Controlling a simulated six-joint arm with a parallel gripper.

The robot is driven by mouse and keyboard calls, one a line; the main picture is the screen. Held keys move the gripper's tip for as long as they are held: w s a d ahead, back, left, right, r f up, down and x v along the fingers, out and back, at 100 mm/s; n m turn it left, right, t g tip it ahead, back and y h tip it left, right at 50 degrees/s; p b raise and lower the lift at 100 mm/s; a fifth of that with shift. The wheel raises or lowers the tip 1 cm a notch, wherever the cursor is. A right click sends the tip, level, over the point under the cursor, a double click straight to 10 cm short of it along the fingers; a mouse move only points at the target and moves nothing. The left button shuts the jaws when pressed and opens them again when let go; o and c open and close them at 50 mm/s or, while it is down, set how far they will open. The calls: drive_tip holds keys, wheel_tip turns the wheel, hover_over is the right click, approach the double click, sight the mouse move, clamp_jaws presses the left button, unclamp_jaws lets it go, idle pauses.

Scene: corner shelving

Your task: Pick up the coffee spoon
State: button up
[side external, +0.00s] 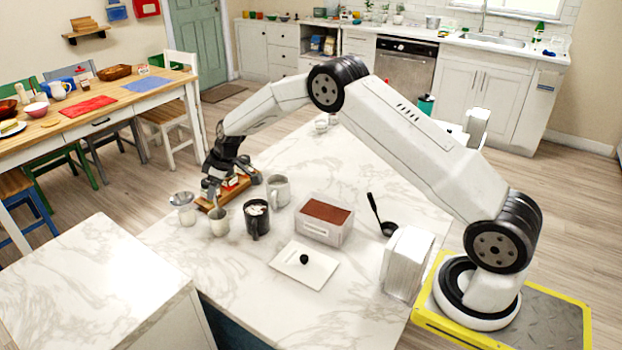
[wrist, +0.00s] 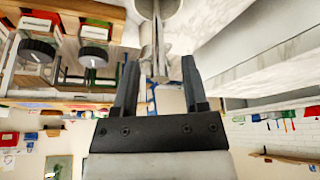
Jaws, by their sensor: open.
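The coffee spoon appears to be the black scoop (side external: 389,228) in the side external view. Its dark handle slants up to the left, and it lies on the marble counter right of the box of brown powder (side external: 325,213). My gripper (side external: 211,190) is far to the left of it, over the left part of the counter by the wooden tray. In the wrist view my gripper (wrist: 160,75) is open, with nothing seen held between its fingers. The spoon cannot be made out in the wrist view.
A dark mug (side external: 257,222), a light mug (side external: 278,190), a small cup (side external: 219,223) and a metal funnel-topped item (side external: 184,208) stand near my gripper. A white lid (side external: 305,268) lies before the box. A white block-like container (side external: 407,264) stands close to the scoop.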

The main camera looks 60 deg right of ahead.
drive_tip(key=shift+x, duration=0.8)
drive_tip(key=shift+c, duration=0.3)
clamp_jaws()
